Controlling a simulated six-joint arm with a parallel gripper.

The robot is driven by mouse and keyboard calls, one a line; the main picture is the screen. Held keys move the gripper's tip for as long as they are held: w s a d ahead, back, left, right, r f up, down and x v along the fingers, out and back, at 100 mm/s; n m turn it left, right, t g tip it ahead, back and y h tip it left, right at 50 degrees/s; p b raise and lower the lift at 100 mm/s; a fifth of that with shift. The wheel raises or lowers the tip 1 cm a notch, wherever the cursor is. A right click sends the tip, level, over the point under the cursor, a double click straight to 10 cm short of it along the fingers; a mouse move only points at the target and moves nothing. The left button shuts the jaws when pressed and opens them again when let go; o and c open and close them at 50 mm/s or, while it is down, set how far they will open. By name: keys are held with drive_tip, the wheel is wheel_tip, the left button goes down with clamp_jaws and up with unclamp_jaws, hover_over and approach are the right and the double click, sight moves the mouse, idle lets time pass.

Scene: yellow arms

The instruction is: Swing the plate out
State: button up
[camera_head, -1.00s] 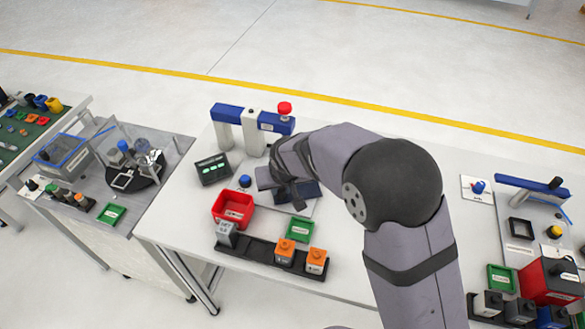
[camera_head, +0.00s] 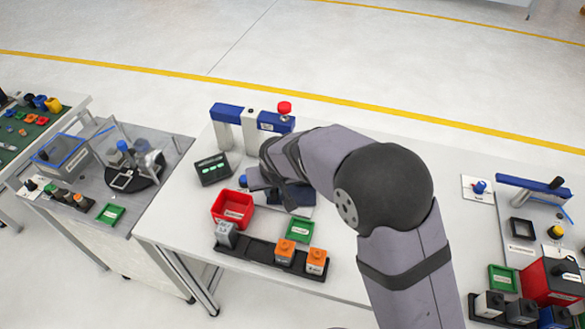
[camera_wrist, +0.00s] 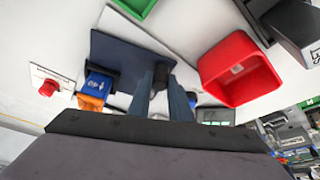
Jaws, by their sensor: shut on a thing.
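The dark blue plate (camera_head: 304,191) lies low over the white table, partly hidden by my arm in the head view. In the wrist view the plate (camera_wrist: 118,58) shows as a flat dark sheet with a short dark knob (camera_wrist: 161,72) near its edge. My gripper (camera_wrist: 164,86) is at the knob, its two fingers closed around it. In the head view my gripper (camera_head: 254,181) is mostly covered by my wrist.
A red bin (camera_head: 233,208) stands just left of my gripper. A blue-topped stand with a red knob (camera_head: 284,107) rises behind. A dark display box (camera_head: 213,169), a green tray (camera_head: 299,229) and a rack with orange blocks (camera_head: 285,252) are close by.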

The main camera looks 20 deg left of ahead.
drive_tip(key=shift+a, duration=1)
drive_tip(key=shift+s+a+r, duration=0.1)
drive_tip(key=shift+a+r, duration=0.15)
drive_tip(key=shift+a, duration=0.05)
drive_tip(key=o, duration=0.6)
drive_tip(key=shift+s+f, duration=0.1)
drive_tip(key=shift+d, duration=0.1)
wheel_tip(320, 180, up, 7)
drive_tip(key=p, duration=0.5)
drive_tip(key=shift+r, duration=0.2)
